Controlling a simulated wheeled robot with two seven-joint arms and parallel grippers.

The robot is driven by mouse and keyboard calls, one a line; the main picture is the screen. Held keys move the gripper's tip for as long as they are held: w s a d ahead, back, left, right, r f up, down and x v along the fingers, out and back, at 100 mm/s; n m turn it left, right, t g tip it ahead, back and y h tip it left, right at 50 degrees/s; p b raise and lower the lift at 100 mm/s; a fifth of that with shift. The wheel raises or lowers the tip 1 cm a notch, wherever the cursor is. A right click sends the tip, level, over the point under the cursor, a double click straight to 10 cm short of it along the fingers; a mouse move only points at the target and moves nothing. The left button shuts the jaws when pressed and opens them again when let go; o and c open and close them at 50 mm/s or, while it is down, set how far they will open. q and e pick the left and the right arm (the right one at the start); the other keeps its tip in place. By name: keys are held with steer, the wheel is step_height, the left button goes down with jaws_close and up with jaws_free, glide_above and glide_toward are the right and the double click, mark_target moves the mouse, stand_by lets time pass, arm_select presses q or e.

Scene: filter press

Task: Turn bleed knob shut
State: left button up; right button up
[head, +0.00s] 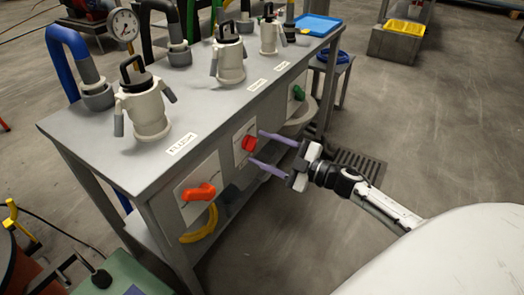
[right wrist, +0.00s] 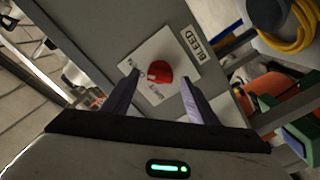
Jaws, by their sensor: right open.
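The bleed knob (head: 249,142) is red and sits on a pale square plate on the front face of the grey bench. In the right wrist view the red knob (right wrist: 159,72) shows on its plate beside the BLEED label (right wrist: 187,45). My right gripper (head: 257,147) is open in front of this plate, its two purple fingers pointing at the panel. In the right wrist view the knob appears between the fingertips, with visible space on both sides. I cannot tell the exact depth between fingertips and knob. My left gripper is not in view.
An orange-red knob (head: 198,192) sits nearer on the same face, and a green knob (head: 298,92) farther along. White lidded vessels, including one near vessel (head: 146,112), stand on the bench top (head: 205,105). The floor (head: 440,125) to the right is mostly clear.

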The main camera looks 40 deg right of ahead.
steer(key=shift+w+a, duration=0.2)
steer(key=shift+w, duration=0.2)
steer(key=c, duration=1.1)
steer(key=shift+o, duration=0.2)
